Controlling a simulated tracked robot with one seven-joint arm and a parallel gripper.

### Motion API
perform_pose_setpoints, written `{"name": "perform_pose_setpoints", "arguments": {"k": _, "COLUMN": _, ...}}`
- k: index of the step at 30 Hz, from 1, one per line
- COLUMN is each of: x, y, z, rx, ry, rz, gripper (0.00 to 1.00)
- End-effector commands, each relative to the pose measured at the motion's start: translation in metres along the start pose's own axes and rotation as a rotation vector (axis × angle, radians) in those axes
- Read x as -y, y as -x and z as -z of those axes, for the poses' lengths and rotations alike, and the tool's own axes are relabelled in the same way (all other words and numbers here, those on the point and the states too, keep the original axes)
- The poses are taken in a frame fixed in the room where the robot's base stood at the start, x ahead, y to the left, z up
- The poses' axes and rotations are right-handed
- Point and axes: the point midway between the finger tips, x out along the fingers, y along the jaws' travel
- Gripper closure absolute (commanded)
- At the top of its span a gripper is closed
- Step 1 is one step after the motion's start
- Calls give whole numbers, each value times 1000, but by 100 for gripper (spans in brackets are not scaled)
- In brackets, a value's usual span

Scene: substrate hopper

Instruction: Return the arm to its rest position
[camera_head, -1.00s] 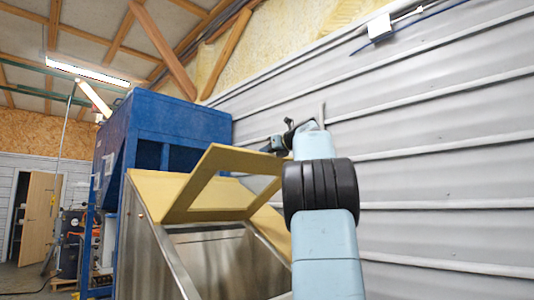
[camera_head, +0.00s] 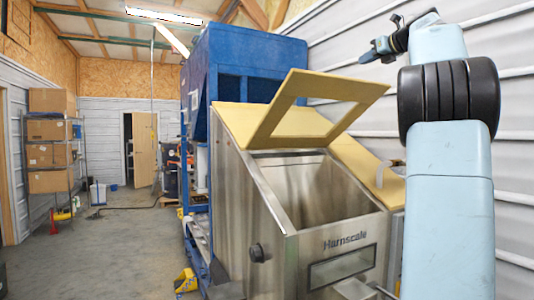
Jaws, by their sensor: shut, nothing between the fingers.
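My gripper (camera_head: 368,56) is at the upper right, black and small in the view, pointing left at the end of my light-blue arm. It is shut and empty, held in the air above and behind the hopper's raised lid. The steel hopper (camera_head: 262,195), marked "Harnscale", stands at the centre right. Its tan lid frame (camera_head: 262,128) is tilted up, and the hopper's open inside shows below it. My arm covers part of the hopper's right side.
A blue machine (camera_head: 230,60) stands behind the hopper. A shelf with cardboard boxes (camera_head: 48,130) is at the far left. A yellow object (camera_head: 186,281) lies on the floor by the hopper. The concrete floor at left is mostly clear. A corrugated wall (camera_head: 515,150) rises at right.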

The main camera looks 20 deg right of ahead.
Motion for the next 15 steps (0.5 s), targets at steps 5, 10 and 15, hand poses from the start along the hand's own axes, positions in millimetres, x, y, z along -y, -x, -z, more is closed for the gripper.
{"name": "perform_pose_setpoints", "arguments": {"k": 5, "x": -13, "y": -2, "z": 7, "rx": -22, "ry": 51, "rz": -4, "gripper": 100}}
{"name": "perform_pose_setpoints", "arguments": {"k": 10, "x": -59, "y": -6, "z": 42, "rx": -116, "ry": 270, "rz": -31, "gripper": 100}}
{"name": "perform_pose_setpoints", "arguments": {"k": 15, "x": -119, "y": -4, "z": 98, "rx": -236, "ry": 579, "rz": -104, "gripper": 100}}
